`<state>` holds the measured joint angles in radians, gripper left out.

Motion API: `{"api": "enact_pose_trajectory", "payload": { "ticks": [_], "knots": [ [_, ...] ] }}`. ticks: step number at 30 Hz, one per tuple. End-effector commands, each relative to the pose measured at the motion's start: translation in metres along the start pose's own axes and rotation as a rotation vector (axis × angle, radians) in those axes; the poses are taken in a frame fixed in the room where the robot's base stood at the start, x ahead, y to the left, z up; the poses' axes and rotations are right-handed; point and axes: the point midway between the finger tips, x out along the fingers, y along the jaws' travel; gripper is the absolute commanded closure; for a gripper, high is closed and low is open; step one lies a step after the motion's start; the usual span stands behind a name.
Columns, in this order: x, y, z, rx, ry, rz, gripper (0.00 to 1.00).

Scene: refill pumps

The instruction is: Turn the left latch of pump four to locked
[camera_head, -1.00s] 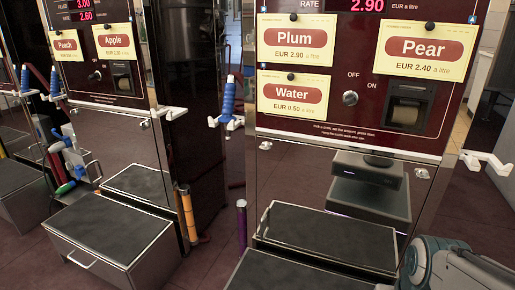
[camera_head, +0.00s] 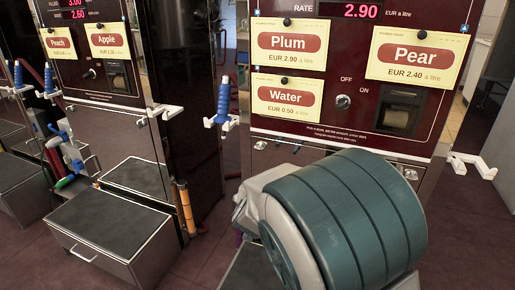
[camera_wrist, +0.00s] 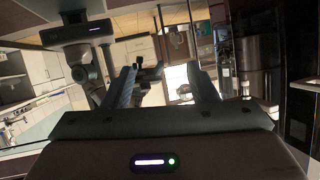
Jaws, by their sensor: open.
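The pump in front of me (camera_head: 330,110) carries Plum, Water and Pear cards; no pump number is readable. Its left latch (camera_head: 260,145) is a small metal piece just under the dark red panel, at the top left of the mirror-like steel front. Its turn position is too small to read. My gripper (camera_wrist: 165,90) shows in the wrist view with two dark fingers apart. A small dark shape shows between them, and I cannot tell what it is. In the head view my arm covers the lower middle of the pump and my gripper's fingers are hidden.
A right latch (camera_head: 410,174) sits under the panel's right end. A blue nozzle (camera_head: 223,102) hangs on a white holder at the pump's left. A second pump (camera_head: 85,65) with a step box (camera_head: 112,237) stands further left. White hooks (camera_head: 472,165) stick out at the right.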

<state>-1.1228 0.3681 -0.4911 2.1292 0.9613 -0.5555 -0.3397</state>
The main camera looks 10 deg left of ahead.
Motion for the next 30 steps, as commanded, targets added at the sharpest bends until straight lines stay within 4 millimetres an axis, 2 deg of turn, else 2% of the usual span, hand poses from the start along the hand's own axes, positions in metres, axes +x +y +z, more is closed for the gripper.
{"api": "enact_pose_trajectory", "payload": {
  "ticks": [1,6,12,15,20,30],
  "knots": [
    [-0.004,-0.018,-0.004,-0.024,0.061,0.021,0.47],
    [-0.022,-0.05,-0.017,-0.07,0.261,0.112,0.47],
    [-0.042,-0.068,-0.024,-0.093,0.389,0.172,0.47],
    [-0.042,-0.069,-0.025,-0.094,0.407,0.182,0.47],
    [-0.023,-0.065,-0.032,-0.093,0.411,0.185,0.47],
    [0.042,-0.054,-0.06,-0.093,0.41,0.182,0.47]
  ]
}}
